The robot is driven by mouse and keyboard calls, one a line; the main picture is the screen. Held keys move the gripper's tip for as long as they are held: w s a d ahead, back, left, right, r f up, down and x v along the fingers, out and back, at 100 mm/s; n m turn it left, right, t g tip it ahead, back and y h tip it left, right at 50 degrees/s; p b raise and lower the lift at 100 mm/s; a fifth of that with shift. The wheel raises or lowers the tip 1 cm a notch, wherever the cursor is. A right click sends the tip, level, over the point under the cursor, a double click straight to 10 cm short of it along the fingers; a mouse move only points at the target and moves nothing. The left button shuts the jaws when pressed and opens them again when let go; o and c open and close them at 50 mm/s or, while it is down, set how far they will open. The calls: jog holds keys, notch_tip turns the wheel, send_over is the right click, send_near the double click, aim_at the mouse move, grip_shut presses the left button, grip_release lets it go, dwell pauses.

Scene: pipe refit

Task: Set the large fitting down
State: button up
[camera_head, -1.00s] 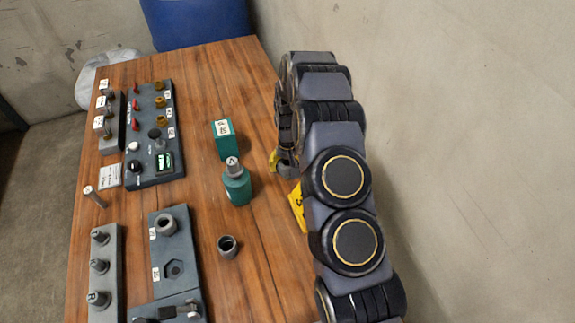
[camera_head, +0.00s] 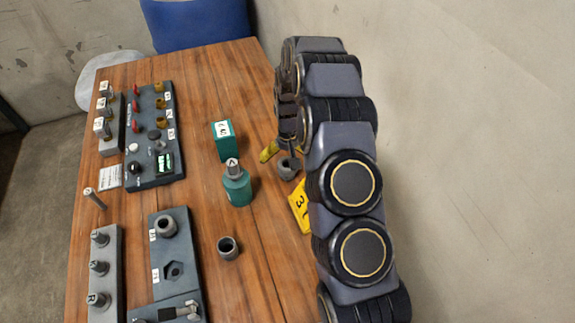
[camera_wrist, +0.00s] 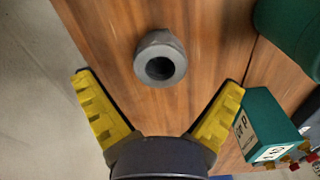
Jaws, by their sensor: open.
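The large fitting (camera_head: 288,168), a dark grey hex piece with a round bore, stands on the wooden table near its right edge. In the wrist view the fitting (camera_wrist: 160,58) shows its open bore towards the camera, with nothing touching it. My gripper (camera_wrist: 158,84) is open, its yellow fingers spread wide and empty, with the fitting ahead of and between the fingertip lines. In the head view one yellow finger (camera_head: 269,151) shows just left of the fitting; the rest of the gripper is mostly hidden by my arm.
A yellow tag marked 3 (camera_head: 300,207) lies in front of the fitting. A teal box (camera_head: 223,143) and a teal bottle-like piece (camera_head: 237,187) stand to its left. A smaller grey fitting (camera_head: 229,248) stands nearer the front. Panels and racks fill the table's left side.

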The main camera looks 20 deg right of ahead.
notch_tip(320, 180, up, 10)
jog(key=s, duration=0.1)
jog(key=s+a+r+n, duration=0.2)
jog(key=s+a+r, duration=0.3)
jog(key=s+r, duration=0.55)
jog(key=s+a+r+g, duration=0.1)
jog(key=s+r, duration=0.1)
jog(key=s, duration=0.9)
jog(key=s+r, duration=0.3)
jog(key=s, duration=0.8)
jog(key=shift+s+a+n+g, duration=0.35)
jog(key=shift+s+n+g, duration=0.05)
